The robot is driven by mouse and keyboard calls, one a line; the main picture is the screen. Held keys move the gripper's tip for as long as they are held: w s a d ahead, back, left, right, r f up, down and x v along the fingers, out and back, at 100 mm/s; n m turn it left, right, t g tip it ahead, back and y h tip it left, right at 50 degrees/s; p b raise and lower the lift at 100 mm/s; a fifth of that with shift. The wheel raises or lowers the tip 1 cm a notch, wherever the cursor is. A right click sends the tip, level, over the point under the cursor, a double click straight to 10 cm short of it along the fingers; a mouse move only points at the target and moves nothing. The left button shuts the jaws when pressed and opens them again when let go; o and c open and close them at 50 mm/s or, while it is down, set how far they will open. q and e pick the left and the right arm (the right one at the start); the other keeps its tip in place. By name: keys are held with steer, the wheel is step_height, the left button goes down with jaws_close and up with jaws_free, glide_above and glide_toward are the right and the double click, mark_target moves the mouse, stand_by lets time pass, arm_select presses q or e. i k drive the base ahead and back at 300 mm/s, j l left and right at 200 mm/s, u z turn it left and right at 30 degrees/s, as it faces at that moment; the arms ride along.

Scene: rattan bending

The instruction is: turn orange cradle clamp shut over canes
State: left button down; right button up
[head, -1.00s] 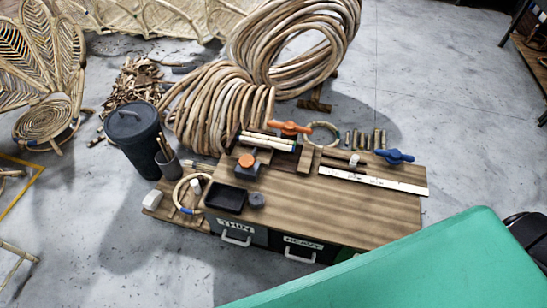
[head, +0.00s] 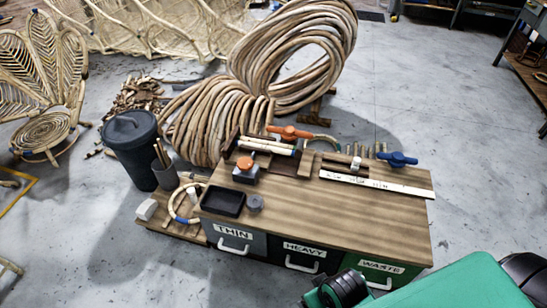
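The orange cradle clamp handle (head: 289,132) sits at the back of the wooden bench, just behind and above the pale canes (head: 266,147). The canes lie side by side in a dark cradle, slanting slightly down to the right. Whether the clamp's arm crosses over the canes is too small to tell. A round orange knob (head: 245,162) stands on a dark block in front of the canes. Neither gripper shows in the head view; only green and black parts of my own body are at the bottom right, apart from the clamp.
A blue handle (head: 397,159) and a white ruler (head: 376,184) are on the bench's right. A black tray (head: 223,201) and small grey cup (head: 255,204) stand at front left. The front right benchtop (head: 350,220) is bare. Cane coils (head: 220,110) rise behind. A dark bin (head: 132,145) stands left.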

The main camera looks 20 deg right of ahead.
mark_target(289, 132)
steer(key=i+j, duration=0.15)
steer(key=i, duration=0.4)
steer(key=i+j+z, duration=0.1)
steer(key=i, duration=0.45)
steer(key=j, duration=0.1)
